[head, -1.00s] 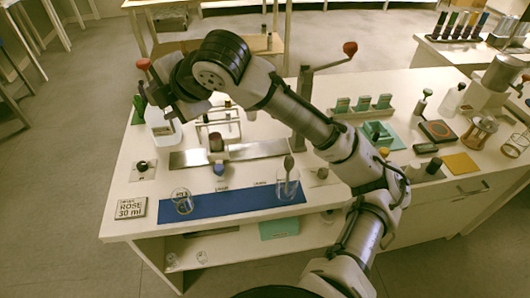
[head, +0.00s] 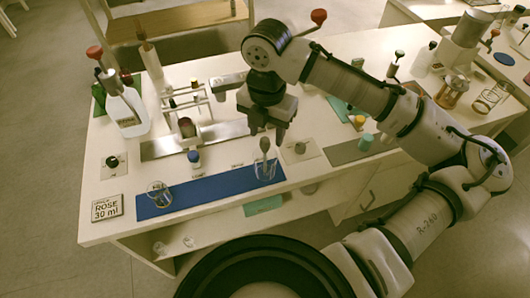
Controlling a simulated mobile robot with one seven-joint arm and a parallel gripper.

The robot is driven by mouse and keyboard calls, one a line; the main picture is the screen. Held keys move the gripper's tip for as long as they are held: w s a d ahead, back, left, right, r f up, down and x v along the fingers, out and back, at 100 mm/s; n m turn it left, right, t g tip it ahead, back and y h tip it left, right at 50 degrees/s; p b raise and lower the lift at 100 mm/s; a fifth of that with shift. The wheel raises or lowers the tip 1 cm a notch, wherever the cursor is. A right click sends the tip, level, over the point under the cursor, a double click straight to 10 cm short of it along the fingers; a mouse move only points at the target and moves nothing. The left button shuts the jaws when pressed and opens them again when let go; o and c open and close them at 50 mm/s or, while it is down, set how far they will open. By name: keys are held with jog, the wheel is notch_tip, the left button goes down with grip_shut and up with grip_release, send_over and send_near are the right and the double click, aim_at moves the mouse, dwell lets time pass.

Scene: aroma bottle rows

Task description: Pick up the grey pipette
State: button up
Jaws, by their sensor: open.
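The grey pipette (head: 264,145) stands in a clear glass beaker (head: 266,171) at the right end of the blue mat (head: 212,188). Its rounded grey top sticks up above the beaker's rim. My gripper (head: 267,136) points down just above and behind the pipette's top in the picture, with its fingers apart. It is open and holds nothing. Whether the pipette's top is between the fingers or in front of them, I cannot tell.
Another glass beaker (head: 159,194) stands at the mat's left end. A small blue-capped bottle (head: 194,160) is behind the mat. A white rack (head: 188,100) and a white spray bottle (head: 125,107) stand further back. The sign (head: 107,208) lies at front left.

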aim_at(265, 139)
jog(key=shift+w+a+f+p, duration=0.1)
jog(key=shift+f+p, duration=0.2)
jog(key=shift+f, duration=1.2)
jog(key=shift+a+f+p, duration=0.1)
jog(key=shift+f+p, duration=0.15)
jog(key=shift+f, duration=1.2)
jog(key=shift+c, duration=0.5)
jog(key=c, duration=0.6)
